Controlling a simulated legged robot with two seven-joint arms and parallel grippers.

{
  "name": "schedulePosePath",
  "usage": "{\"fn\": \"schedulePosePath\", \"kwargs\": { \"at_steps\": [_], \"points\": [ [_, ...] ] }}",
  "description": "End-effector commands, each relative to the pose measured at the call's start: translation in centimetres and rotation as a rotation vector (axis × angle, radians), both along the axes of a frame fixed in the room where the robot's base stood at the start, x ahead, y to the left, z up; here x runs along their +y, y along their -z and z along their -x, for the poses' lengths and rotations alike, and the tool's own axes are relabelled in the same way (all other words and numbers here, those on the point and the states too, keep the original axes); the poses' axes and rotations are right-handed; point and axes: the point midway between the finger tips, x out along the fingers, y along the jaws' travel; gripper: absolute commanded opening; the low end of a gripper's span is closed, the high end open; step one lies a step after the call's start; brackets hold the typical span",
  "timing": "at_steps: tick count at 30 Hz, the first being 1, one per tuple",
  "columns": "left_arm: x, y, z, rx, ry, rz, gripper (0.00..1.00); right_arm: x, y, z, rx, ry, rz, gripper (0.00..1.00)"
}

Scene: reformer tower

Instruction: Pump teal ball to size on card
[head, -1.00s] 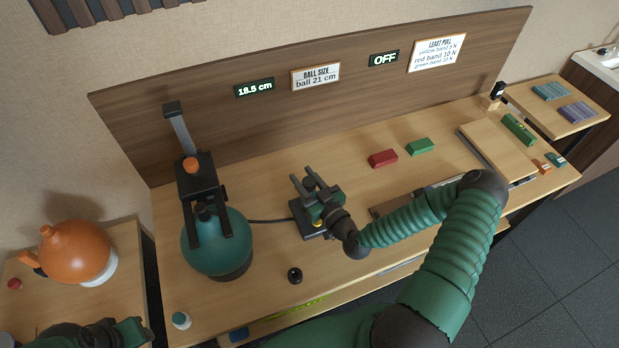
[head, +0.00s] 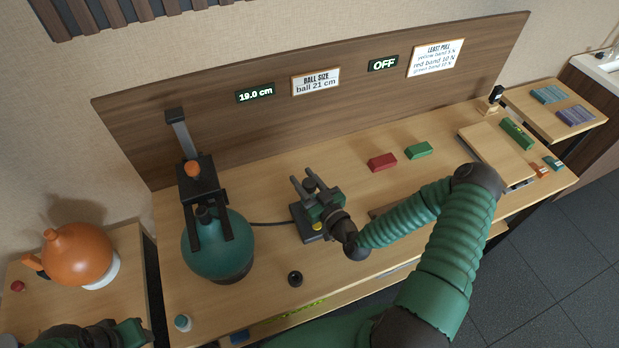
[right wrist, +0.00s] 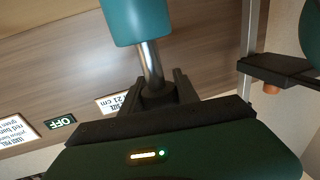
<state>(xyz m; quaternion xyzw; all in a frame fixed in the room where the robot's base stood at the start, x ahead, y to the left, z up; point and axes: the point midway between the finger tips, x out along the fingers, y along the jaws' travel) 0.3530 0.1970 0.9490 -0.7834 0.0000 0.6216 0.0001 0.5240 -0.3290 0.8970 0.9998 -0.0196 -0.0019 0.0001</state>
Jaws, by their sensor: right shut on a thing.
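The teal ball (head: 205,258) sits on a dark base under the black arms of a measuring stand (head: 200,185), at the left of the bench. The display (head: 254,94) reads 19.0 cm; the ball size card (head: 316,82) says ball 21 cm. My right gripper (head: 309,188) is shut on the pump handle (right wrist: 158,97). In the right wrist view a metal rod (right wrist: 150,62) runs from the handle to the teal pump barrel (right wrist: 136,20). In the head view my gripper hides most of the pump. My left gripper (head: 132,332) shows only partly at the lower left; its jaws are unclear.
An orange ball (head: 76,254) rests on a white ring on the left table. A red block (head: 382,162) and a green block (head: 418,150) lie right of the pump. A small black ring (head: 295,278) lies near the front edge. Another display (head: 383,64) reads OFF.

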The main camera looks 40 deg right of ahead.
Motion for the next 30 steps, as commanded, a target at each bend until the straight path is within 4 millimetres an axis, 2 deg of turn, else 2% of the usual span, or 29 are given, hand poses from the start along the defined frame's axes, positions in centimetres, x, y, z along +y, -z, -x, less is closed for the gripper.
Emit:
{"fn": "schedulePosePath", "kwargs": {
  "at_steps": [6, 13, 16, 25, 30],
  "points": [
    [0.0, 0.3, 0.0, 0.0, 0.0, 0.0, 0.36, -0.1, 0.3, 0.0, -0.002, 0.003, 0.0, 0.0],
    [0.0, 3.0, 0.0, 0.0, 0.0, 0.0, 0.36, -0.1, 3.5, 0.0, -0.002, 0.001, 0.002, 0.0],
    [0.0, 3.4, 0.0, 0.0, 0.0, 0.0, 0.36, -0.1, 4.2, 0.0, -0.002, 0.002, 0.001, 0.0],
    [0.0, 2.8, 0.0, 0.0, 0.0, 0.0, 0.36, -0.1, 3.6, 0.0, -0.001, 0.002, 0.001, 0.0],
    [0.0, -0.2, 0.0, 0.0, 0.0, 0.0, 0.36, 0.0, 0.2, 0.0, 0.0, 0.0, 0.003, 0.0]
  ]
}}
